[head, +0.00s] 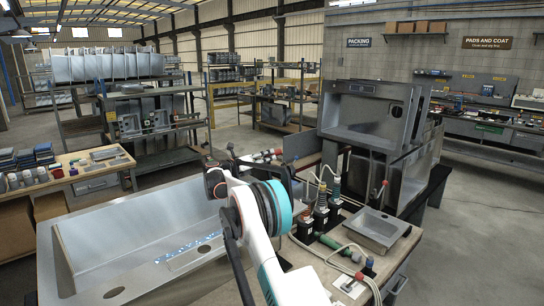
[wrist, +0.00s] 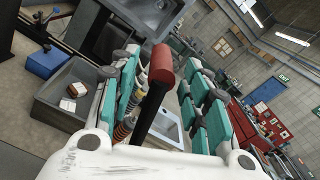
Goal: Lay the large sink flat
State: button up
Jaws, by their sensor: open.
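A large steel sink (head: 140,215) fills the left foreground in the head view, with raised walls and round holes along its front ledge. From this angle I cannot tell whether it lies fully level. My gripper (wrist: 163,62) has teal padded fingers, spread apart in the wrist view. A black bar with a red cylindrical end (wrist: 161,66) appears between the fingers; I cannot tell whether they touch it. In the head view my arm's white and teal links are in front of the sink's right side, and the fingertips are hard to make out.
Another big steel sink (head: 368,112) stands tilted on a rack at right. A workbench (head: 300,258) carries tools, hoses and a small steel sink (head: 370,228). A wooden table (head: 85,178) with small items stands at left. Open floor (head: 480,220) shows at right.

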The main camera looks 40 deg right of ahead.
jog(key=a, duration=0.6)
jog(key=shift+s+a, duration=0.2)
jog(key=shift+s, duration=0.05)
jog(key=shift+a, duration=0.1)
jog(key=shift+s+a+r, duration=0.15)
jog(key=shift+r, duration=0.15)
jog(key=s+a+r+m+t+y+b, duration=0.1)
jog(key=s+a+r+m+t+y, duration=0.1)
jog(key=s+a+m+y, duration=0.6)
jog(key=s+a+r+m+t+y+b, duration=0.1)
jog(key=s+a+r+m+y, duration=0.2)
jog(key=s+a, duration=0.9)
jog(key=s+a+f+m+t+y, duration=0.1)
jog(key=s+a+f+m, duration=0.3)
jog(key=s, duration=0.5)
jog(key=s+a+f+m+y+b, duration=0.1)
jog(key=s+a+f+m+y, duration=0.2)
jog(key=s+a, duration=0.5)
jog(key=s+a+f+m+t+y+b, duration=0.1)
jog(key=s+a+f+m+y, duration=0.2)
jog(key=s, duration=0.9)
notch_tip(320, 180, down, 4)
jog(key=a+m, duration=0.2)
jog(key=m, duration=0.1)
jog(key=shift+s+a+t, duration=0.2)
jog(key=shift+a+t, duration=0.1)
jog(key=shift+a, duration=0.1)
